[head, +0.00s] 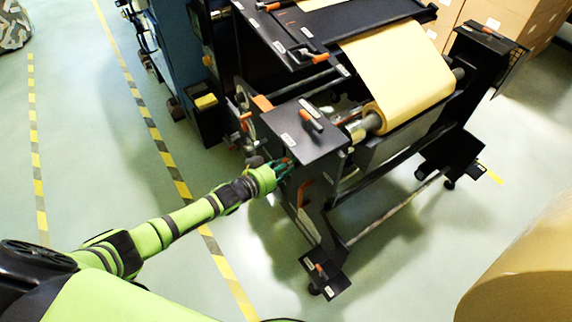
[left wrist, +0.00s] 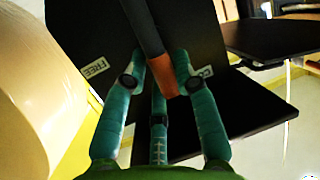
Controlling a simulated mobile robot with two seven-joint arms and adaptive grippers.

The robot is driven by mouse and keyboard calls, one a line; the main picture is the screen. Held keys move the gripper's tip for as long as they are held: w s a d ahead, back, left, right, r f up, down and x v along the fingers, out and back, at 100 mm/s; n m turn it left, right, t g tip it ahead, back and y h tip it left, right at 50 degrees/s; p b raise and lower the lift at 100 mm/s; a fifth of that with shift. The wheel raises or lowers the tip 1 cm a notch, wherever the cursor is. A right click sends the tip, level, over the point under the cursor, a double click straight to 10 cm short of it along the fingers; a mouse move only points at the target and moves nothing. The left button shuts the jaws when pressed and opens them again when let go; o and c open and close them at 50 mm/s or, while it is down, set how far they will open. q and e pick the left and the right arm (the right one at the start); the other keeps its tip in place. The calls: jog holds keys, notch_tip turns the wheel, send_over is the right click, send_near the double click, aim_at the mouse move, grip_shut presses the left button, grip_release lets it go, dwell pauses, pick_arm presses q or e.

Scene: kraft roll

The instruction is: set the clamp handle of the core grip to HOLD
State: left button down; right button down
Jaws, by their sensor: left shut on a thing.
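The clamp handle (left wrist: 150,35), a dark bar with an orange end, shows in the left wrist view against a black plate (left wrist: 85,30). A white FREE label (left wrist: 92,68) is on the plate left of the handle. A second white label (left wrist: 200,74) is right of it, partly hidden and not fully readable. The handle's orange end lies between the labels, nearer the right one. My left gripper (left wrist: 161,68) has its teal fingers shut around the orange end. In the head view my left gripper (head: 284,168) is at the near side of the black roll stand (head: 305,135); the handle is hard to make out there.
A kraft roll (head: 400,75) lies across the stand. Other orange-tipped levers, such as one on the stand's top (head: 311,120), are close by. A large kraft roll (head: 530,270) stands at lower right. Floor left of the stand is clear, with striped tape (head: 180,185).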

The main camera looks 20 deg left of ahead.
pick_arm(q)
jog(key=shift+w+a+r, duration=0.15)
jog(key=shift+w+r, duration=0.15)
jog(key=shift+r, duration=0.1)
jog(key=c, duration=1)
grip_release()
jog(key=shift+o, duration=0.2)
jog(key=shift+s+f, duration=0.1)
jog(key=shift+f, duration=0.15)
jog(key=v, duration=1.2)
